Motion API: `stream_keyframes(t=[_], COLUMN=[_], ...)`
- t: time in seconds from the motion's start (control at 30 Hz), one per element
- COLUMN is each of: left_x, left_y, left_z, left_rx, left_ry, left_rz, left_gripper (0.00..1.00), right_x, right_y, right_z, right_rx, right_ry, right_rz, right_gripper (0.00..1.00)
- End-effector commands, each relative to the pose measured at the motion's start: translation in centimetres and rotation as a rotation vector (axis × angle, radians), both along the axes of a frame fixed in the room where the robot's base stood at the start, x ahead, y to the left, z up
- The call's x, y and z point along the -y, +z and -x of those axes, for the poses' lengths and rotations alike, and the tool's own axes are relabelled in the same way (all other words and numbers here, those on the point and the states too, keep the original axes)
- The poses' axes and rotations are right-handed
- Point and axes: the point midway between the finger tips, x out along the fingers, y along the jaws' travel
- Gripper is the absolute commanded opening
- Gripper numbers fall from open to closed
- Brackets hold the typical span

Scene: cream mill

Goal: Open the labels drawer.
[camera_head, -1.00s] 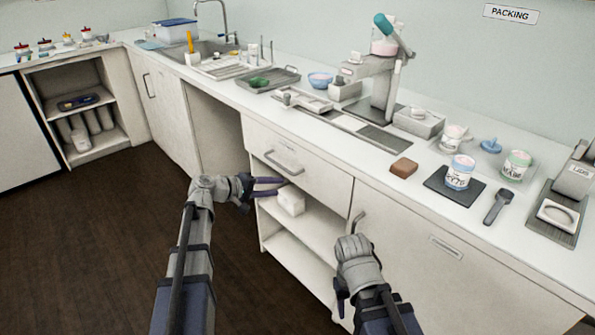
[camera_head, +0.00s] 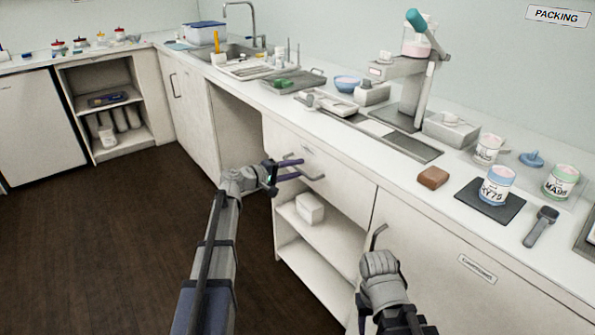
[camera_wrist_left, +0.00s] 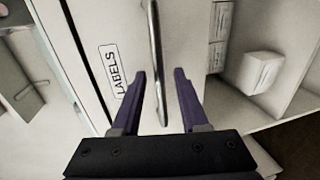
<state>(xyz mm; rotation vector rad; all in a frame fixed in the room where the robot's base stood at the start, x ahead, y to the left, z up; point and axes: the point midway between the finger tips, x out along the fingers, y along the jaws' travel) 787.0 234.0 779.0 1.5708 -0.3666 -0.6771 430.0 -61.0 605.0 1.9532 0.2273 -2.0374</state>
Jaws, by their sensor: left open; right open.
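The labels drawer (camera_head: 345,187) is the shut drawer front under the counter, above the open shelves. In the left wrist view the drawer front (camera_wrist_left: 95,30) carries a LABELS plate (camera_wrist_left: 113,70). Its metal bar handle (camera_head: 304,164) also shows in the left wrist view (camera_wrist_left: 156,50), where it runs between the two purple fingers. My left gripper (camera_head: 291,168) is open at the handle, with a finger on either side and gaps showing. Whether a finger touches the bar cannot be told. My right gripper (camera_head: 362,305) is open and empty, low in front of the neighbouring cabinet door.
The cabinet door (camera_head: 430,260) at right has a bar handle (camera_head: 377,236) near my right gripper. Open shelves (camera_head: 318,245) with a white box (camera_head: 309,207) lie below the drawer. The dark floor (camera_head: 110,240) at left is clear.

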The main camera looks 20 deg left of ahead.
Motion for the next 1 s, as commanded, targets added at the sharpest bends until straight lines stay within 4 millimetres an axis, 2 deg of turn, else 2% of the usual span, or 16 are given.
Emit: stream_keyframes(t=[0.13, 0.43, 0.8, 1.0], left_x=[0.52, 0.65, 0.64, 0.63], left_y=[-0.22, -0.21, -0.2, -0.21], left_z=[-0.74, -0.81, -0.8, -0.8], left_rx=[0.0, 0.0, 0.0, 0.0], left_ry=[0.001, 0.001, 0.0, 0.0], left_rz=[0.0, 0.0, 0.0, 0.0], left_gripper=[0.44, 0.44, 0.02, 0.0], right_x=[0.01, 0.01, 0.01, 0.01], right_y=[-0.21, -0.2, -0.2, -0.2], right_z=[-0.01, 0.0, 0.0, 0.0], right_rx=[0.0, 0.0, 0.0, 0.0], right_ry=[0.0, 0.0, 0.0, 0.0], right_rz=[0.001, 0.001, 0.001, 0.001], right_gripper=[0.5, 0.5, 0.5, 0.5])
